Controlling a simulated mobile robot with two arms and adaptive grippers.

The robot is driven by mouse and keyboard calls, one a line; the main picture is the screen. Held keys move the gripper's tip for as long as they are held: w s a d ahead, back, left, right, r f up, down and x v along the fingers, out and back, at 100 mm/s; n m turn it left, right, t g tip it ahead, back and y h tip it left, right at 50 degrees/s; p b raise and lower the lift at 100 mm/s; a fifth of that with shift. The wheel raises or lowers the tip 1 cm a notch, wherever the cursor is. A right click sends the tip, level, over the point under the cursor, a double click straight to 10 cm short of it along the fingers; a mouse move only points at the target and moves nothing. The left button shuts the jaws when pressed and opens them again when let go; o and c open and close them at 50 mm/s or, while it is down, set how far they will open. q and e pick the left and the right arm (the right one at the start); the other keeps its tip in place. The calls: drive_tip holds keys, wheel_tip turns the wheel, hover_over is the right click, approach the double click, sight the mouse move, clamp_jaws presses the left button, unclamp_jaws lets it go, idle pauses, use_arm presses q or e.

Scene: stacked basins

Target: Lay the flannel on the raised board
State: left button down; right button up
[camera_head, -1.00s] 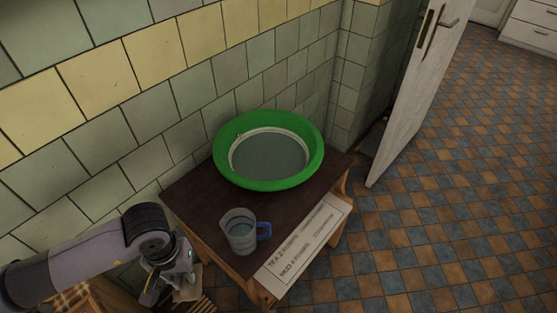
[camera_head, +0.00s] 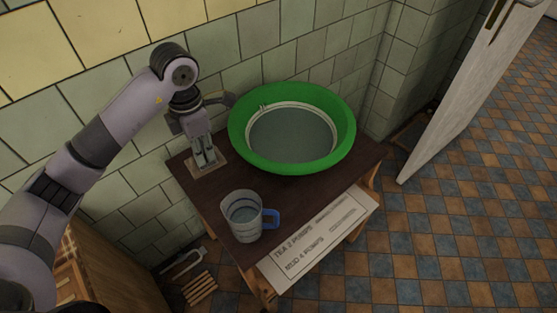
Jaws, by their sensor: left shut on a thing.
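My left gripper (camera_head: 206,158) points down over the back left corner of the dark wooden stand (camera_head: 208,199). It is shut on a small beige-grey flat piece, which looks like the flannel (camera_head: 216,164). Much of the flannel is hidden behind the fingers, and I cannot tell whether it touches the top. No separate raised board is clear to me; a pale slatted wooden piece (camera_head: 200,288) lies low at the left of the stand. My right gripper is not in view.
A green basin (camera_head: 240,138) with a greyish inside stands right of the gripper, close to it. A clear measuring jug with a blue handle (camera_head: 243,213) stands near the front. The tiled wall rises behind.

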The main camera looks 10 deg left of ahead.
use_arm(q)
drive_tip(key=shift+w+a+r+n, duration=0.1)
drive_tip(key=shift+r+n, duration=0.05)
drive_tip(key=shift+n, duration=0.35)
wheel_tip(320, 180, down, 15)
drive_tip(key=shift+r+p, duration=0.1)
drive_tip(key=shift+p, duration=0.2)
wheel_tip(320, 180, down, 5)
drive_tip(key=shift+r, duration=0.1)
drive_tip(key=shift+f, duration=0.2)
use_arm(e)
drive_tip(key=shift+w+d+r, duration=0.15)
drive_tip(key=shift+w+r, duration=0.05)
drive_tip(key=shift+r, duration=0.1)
use_arm(q)
drive_tip(key=shift+f, duration=0.25)
drive_tip(key=c, duration=1.6)
unclamp_jaws()
drive_tip(key=shift+r, duration=0.1)
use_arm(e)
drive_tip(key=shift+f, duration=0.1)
